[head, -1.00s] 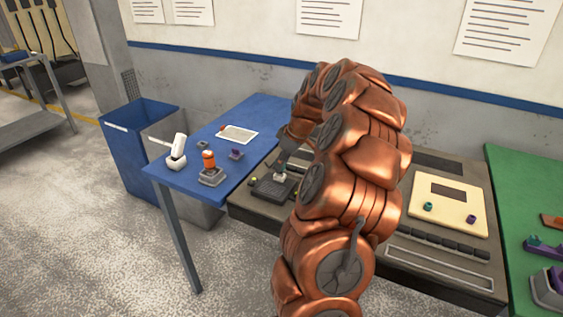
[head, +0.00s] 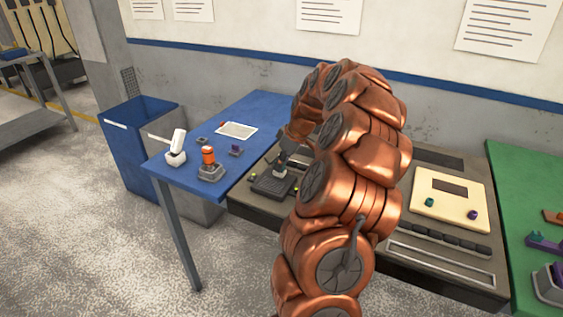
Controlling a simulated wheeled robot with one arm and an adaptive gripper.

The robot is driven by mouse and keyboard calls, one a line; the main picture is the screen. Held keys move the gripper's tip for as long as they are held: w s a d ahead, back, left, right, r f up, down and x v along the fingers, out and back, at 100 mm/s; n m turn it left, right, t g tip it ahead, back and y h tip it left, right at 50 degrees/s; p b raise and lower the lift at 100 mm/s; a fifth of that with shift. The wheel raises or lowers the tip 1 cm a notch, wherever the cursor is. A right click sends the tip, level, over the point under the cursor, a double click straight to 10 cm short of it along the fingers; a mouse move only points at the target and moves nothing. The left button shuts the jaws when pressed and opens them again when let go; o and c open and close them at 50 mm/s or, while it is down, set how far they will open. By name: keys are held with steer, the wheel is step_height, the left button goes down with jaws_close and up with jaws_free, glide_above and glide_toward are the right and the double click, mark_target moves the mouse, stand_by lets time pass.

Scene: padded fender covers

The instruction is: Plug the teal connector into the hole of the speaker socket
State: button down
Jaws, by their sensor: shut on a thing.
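My gripper (head: 281,167) is small in view, pointing down at the left part of the dark bench. It is shut on a small pale, teal-looking piece, which I take to be the teal connector; it is mostly hidden at the fingertips. Just below is a dark grey block with a ribbed top (head: 268,187), which may be the speaker socket. The gripper is over the block's far right part. Its hole is too small to see, and I cannot tell whether the connector touches it.
A cream panel (head: 462,188) at the right bears a teal knob (head: 429,202) and a purple knob (head: 473,214). The blue table (head: 190,180) at the left holds an orange-topped part (head: 209,163) and a white part (head: 177,147). My arm hides the bench's middle.

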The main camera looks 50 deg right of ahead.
steer(key=shift+f, duration=0.2)
steer(key=c, duration=1)
jaws_free()
steer(key=shift+o, duration=0.2)
steer(key=shift+r, duration=0.15)
steer(key=v, duration=1.1)
steer(key=shift+s+r, duration=0.2)
steer(key=shift+r, duration=0.15)
